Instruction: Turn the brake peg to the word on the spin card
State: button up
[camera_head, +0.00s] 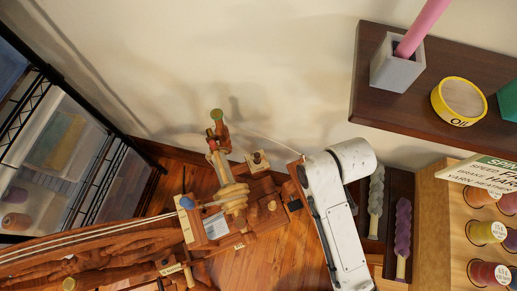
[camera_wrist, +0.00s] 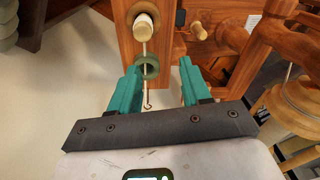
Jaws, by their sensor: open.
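My gripper (camera_wrist: 158,68) has teal fingers spread apart with nothing held. It faces the wooden spinning wheel (camera_head: 262,190). In the wrist view a pale round-ended peg (camera_wrist: 145,24) sits in the wood above the fingers, with a cord running down to a small hook. A second pale knob (camera_wrist: 199,30) is to its right. I cannot tell for certain which is the brake peg. No dial words are legible.
A dark wall shelf (camera_head: 400,112) holds a grey pot (camera_head: 397,66) and a yellow tin (camera_head: 459,101). A wooden rack (camera_head: 448,225) with yarn spools stands at right. A black wire shelf (camera_head: 52,75) is at left. Bare wall lies behind the wheel.

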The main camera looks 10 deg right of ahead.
aim_at(257, 154)
jog(key=w+a+n, duration=0.3)
jog(key=w+a, duration=0.1)
jog(key=w+a+r+n, duration=0.1)
jog(key=w+a+n, duration=0.2)
jog(key=w+a, duration=0.1)
jog(key=w+a+n, duration=0.2)
jog(key=w+a, duration=0.3)
jog(key=a, duration=0.1)
jog(key=shift+w+r+n+g+h, duration=0.1)
jog(key=shift+r+n+g+h, duration=0.2)
jog(key=shift+r+n+h, duration=0.1)
notch_tip(257, 154, down, 11)
jog(key=shift+r+b, duration=0.15)
jog(key=shift+b, duration=0.7)
jog(key=shift+c, duration=0.4)
grip_shut()
